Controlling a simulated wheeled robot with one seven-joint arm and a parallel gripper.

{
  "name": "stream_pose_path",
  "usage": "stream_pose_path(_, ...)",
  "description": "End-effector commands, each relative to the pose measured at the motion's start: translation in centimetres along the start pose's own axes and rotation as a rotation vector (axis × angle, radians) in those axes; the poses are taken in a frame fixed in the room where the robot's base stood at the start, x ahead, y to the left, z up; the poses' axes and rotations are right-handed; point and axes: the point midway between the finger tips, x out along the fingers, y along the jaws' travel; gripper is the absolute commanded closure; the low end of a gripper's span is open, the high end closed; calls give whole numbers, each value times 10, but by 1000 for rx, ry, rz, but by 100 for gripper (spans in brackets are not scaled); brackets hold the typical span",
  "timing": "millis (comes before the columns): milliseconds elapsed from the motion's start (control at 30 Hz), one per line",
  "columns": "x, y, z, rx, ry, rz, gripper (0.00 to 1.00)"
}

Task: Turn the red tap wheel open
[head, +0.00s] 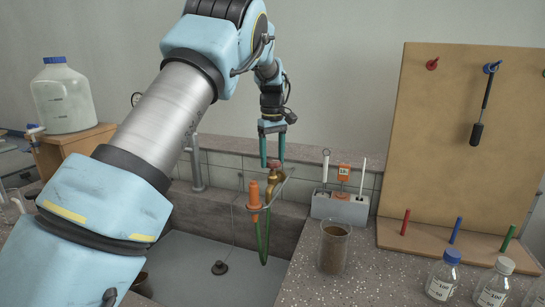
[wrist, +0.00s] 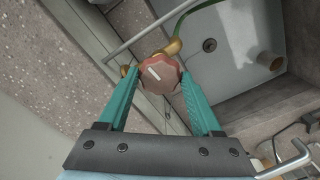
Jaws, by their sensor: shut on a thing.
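The red tap wheel (wrist: 160,75) is round with a scalloped edge and a pale line mark across its face. It sits on a brass tap (head: 274,181) above the sink, and the line points from upper left to lower right in the wrist view. My gripper (head: 272,161) points down at the tap from above. In the wrist view its two teal fingers (wrist: 159,76) stand on either side of the wheel and are shut on its rim. In the head view the fingers partly hide the wheel.
A green hose (head: 264,245) hangs by an orange fitting (head: 254,196) in front of the tap. The grey sink (head: 200,262) lies below. Right of it stand a probe holder (head: 340,208), a beaker of brown matter (head: 334,247) and a pegboard (head: 465,130).

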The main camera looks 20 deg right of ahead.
Motion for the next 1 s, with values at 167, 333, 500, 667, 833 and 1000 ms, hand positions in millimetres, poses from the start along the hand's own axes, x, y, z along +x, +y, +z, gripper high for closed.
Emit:
stream_pose_path(167, -4, 0, 0, -95, 0, 0, 90)
stream_pose_path(333, -4, 0, 0, -235, 1, -1, 90)
stream_pose_path(500, -4, 0, 0, -396, 1, 0, 90)
stream_pose_path(667, -4, 0, 0, -551, 0, 0, 90)
stream_pose_path(833, -4, 0, 0, -710, 1, 0, 90)
stream_pose_path(1000, -4, 0, 0, -858, 1, 1, 90)
